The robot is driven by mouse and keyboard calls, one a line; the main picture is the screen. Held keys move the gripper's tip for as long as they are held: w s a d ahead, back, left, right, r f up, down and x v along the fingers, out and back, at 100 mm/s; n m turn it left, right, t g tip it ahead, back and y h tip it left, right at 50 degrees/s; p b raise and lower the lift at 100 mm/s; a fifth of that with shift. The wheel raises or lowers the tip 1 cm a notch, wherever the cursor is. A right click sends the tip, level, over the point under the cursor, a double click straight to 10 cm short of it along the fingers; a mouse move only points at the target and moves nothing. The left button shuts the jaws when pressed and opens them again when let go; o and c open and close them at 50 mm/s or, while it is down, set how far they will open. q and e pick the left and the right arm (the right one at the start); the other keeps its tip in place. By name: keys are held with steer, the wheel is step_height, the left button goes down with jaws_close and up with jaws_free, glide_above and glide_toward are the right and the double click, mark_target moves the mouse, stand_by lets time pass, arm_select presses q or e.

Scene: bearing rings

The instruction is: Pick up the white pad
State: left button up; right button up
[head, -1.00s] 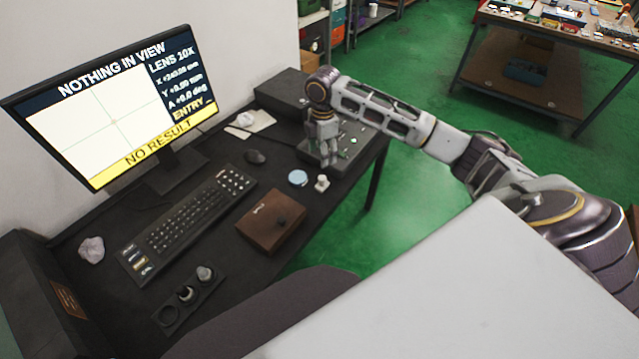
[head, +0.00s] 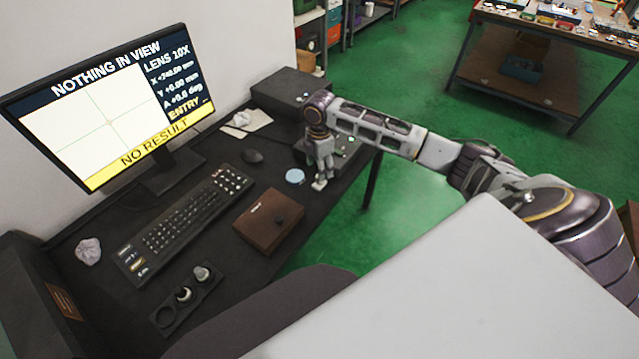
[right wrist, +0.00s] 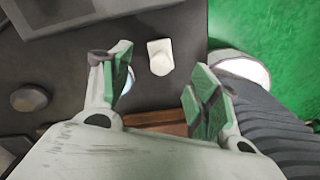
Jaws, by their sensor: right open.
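The white pad (right wrist: 160,57) is a small pale piece on the dark desk, seen in the right wrist view just beyond and between my fingertips. In the head view the white pad (head: 319,185) shows just under my right gripper, partly covered by it. My right gripper (head: 320,174) is open and points down at it. In the right wrist view the gripper's (right wrist: 158,88) green-lined fingers are spread, with nothing held between them. Whether a fingertip touches the pad, I cannot tell. My left gripper is not in view.
A light blue disc (head: 295,176) lies close left of the pad. A brown box (head: 268,222) stands nearer, with a keyboard (head: 190,215), a mouse (head: 252,156) and a holder with round pieces (head: 186,296) on the desk. A dark instrument base (head: 345,150) stands behind the gripper.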

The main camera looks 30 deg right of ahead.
steer(key=shift+f, duration=0.7)
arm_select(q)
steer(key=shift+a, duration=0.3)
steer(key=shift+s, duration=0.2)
arm_select(e)
steer(key=shift+f, duration=0.25)
steer(key=shift+s+f, duration=0.1)
steer(key=shift+f, duration=2.2)
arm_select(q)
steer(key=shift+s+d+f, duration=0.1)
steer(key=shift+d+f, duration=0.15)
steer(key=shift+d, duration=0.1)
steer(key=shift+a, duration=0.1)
